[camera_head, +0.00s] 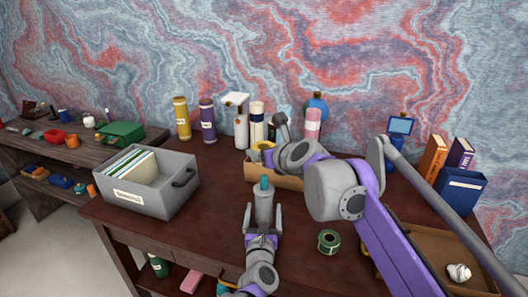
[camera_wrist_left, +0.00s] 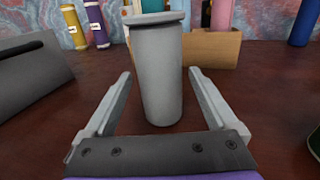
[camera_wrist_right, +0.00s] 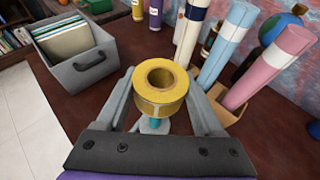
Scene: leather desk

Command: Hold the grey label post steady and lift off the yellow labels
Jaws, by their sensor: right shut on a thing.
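The grey label post (camera_head: 264,209) stands upright near the front middle of the desk, with a teal piece (camera_head: 264,184) at its top. It also fills the middle of the left wrist view (camera_wrist_left: 160,80). My left gripper (camera_head: 263,214) has its fingers on either side of the post, with a gap showing on both sides. My right gripper (camera_wrist_right: 160,86) is shut on the yellow labels (camera_wrist_right: 158,106), a ring-shaped roll. In the head view the roll (camera_head: 262,146) is up in the air, clear of the post's top. Part of my right gripper is hidden by its own arm there.
A grey file box (camera_head: 150,201) stands at the left. A cardboard holder (camera_head: 262,172) with tall tubes is behind the post. A brown tray (camera_head: 420,246) is at the far right.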

